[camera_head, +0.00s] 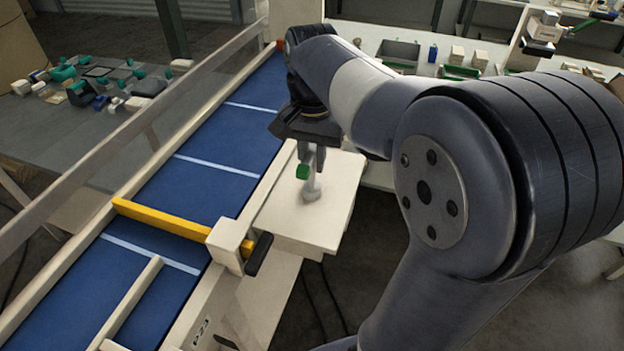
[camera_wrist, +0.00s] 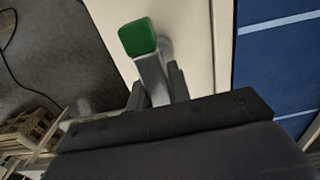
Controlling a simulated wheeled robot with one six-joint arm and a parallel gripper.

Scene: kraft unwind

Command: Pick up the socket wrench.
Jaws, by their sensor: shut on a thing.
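The socket wrench (camera_head: 312,186) has a grey body and a green end. It stands roughly upright below my gripper (camera_head: 309,155), over a small cream side table beside the conveyor. In the wrist view the wrench's green end (camera_wrist: 138,36) and part of its grey shaft show between the fingers of my gripper (camera_wrist: 158,88). The fingers are shut on the wrench. Its lower end is at or just above the table top; I cannot tell whether it touches. The rest of the wrench is hidden by the fingers.
The cream side table (camera_head: 335,206) is otherwise bare. A blue conveyor (camera_head: 215,165) runs along its left, with a yellow bar (camera_head: 165,220) across it. A grey table (camera_head: 95,120) with several small parts lies beyond the rail. A white bench (camera_head: 430,50) with bins stands behind.

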